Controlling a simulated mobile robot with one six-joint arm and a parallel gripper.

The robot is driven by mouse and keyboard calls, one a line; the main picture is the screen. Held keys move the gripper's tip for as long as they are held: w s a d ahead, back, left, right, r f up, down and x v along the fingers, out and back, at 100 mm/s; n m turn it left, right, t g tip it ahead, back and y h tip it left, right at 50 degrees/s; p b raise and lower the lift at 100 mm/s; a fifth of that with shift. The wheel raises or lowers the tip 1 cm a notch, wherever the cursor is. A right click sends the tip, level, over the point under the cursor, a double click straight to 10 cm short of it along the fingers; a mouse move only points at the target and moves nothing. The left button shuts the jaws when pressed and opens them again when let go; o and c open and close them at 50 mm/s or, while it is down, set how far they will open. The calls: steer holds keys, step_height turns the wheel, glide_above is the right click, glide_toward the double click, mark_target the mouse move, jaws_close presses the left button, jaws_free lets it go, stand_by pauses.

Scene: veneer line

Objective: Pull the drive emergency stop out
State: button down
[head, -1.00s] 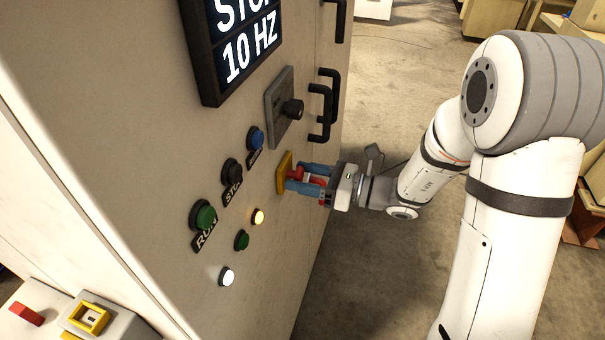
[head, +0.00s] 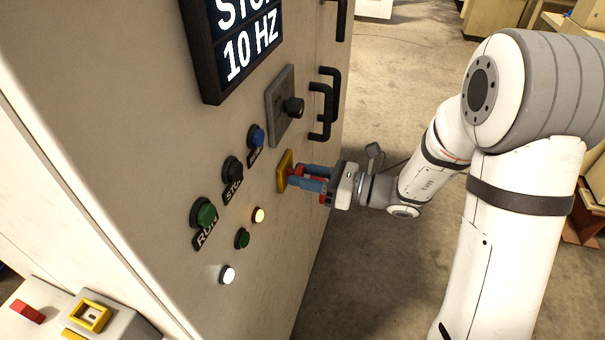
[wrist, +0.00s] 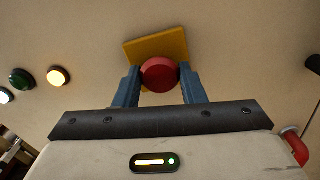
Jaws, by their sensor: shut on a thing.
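The drive emergency stop is a red mushroom button (wrist: 160,74) on a yellow square plate (head: 284,172) fixed to the cabinet front. In the wrist view the yellow plate (wrist: 157,48) shows behind the red head. My gripper (head: 298,178) reaches the button from the right, its blue fingers shut on the red head. In the wrist view the fingers of my gripper (wrist: 160,78) press on the left and right sides of the head. In the head view the fingers hide most of the button.
Left of the emergency stop are a blue button (head: 256,136), a black STOP button (head: 232,168) and a green RUN button (head: 205,213). Lit lamps (head: 258,215) sit below. A black knob (head: 293,107) and door handles (head: 321,112) are above. The display (head: 235,45) reads 10 HZ.

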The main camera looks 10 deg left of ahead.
steer(key=shift+d, duration=0.5)
steer(key=c, duration=0.9)
jaws_free()
steer(key=shift+d, duration=0.1)
steer(key=shift+d, duration=0.25)
steer(key=d+b, duration=0.1)
steer(key=d, duration=0.6)
steer(key=shift+s+b, duration=0.35)
